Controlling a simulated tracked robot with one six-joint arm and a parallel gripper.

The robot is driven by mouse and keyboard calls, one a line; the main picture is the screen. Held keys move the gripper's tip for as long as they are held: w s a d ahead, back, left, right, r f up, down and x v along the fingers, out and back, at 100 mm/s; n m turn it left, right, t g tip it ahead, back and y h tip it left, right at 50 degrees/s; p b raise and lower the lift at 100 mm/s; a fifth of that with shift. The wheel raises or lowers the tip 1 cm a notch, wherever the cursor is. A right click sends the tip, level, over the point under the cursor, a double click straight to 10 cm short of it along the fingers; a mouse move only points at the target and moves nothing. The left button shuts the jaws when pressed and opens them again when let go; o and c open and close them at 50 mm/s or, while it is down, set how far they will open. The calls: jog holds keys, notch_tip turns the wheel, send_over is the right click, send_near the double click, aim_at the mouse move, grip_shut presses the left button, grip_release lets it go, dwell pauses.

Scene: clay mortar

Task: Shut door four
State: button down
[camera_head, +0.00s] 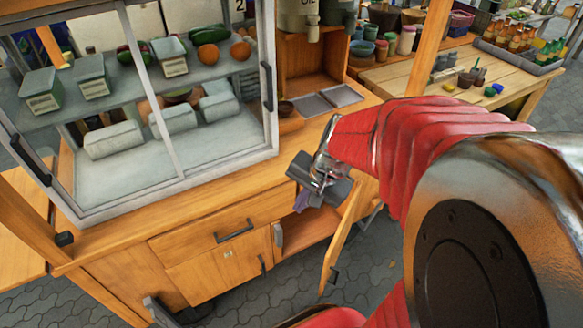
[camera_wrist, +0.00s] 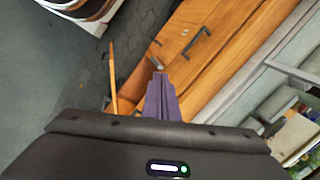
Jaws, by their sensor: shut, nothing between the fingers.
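A wooden cabinet door (camera_head: 342,238) stands open at the lower right of the cart, seen nearly edge-on, with a dark handle (camera_head: 333,275) near its lower end. I cannot read a number on it. The open compartment (camera_head: 303,234) is left of it. In the wrist view a thin wooden edge (camera_wrist: 113,80), apparently the same door, stands left of my fingers. My gripper (camera_head: 301,203) is shut and empty, above and left of the door, in front of the cart; its purple fingers also show in the wrist view (camera_wrist: 160,82). Contact with the door is not visible.
A glass display case (camera_head: 165,95) with vegetables and white containers stands on the cart. A drawer (camera_head: 215,232) and another closed front (camera_head: 210,275) are left of the open compartment. Paved floor (camera_head: 365,265) is free right of the door. A side table (camera_head: 450,75) holds jars and bottles.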

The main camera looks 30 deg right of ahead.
jog(key=s+d+f+m, duration=0.4)
jog(key=d+f+m, duration=0.4)
jog(key=f, duration=0.4)
jog(key=s+d+f+m+y, duration=0.1)
jog(key=s+d+f+m, duration=0.4)
jog(key=d+f+m, duration=0.4)
notch_tip(320, 180, down, 3)
jog(key=shift+d+f+m, duration=0.2)
jog(key=shift+d+m, duration=0.1)
jog(key=shift+d, duration=0.2)
jog(key=w+a+f, duration=0.4)
jog(key=w+f, duration=0.2)
jog(key=f, duration=0.3)
jog(key=shift+w+a+f, duration=0.15)
jog(key=shift+w+a, duration=0.05)
jog(key=shift+a, duration=0.05)
jog(key=shift+w, duration=0.15)
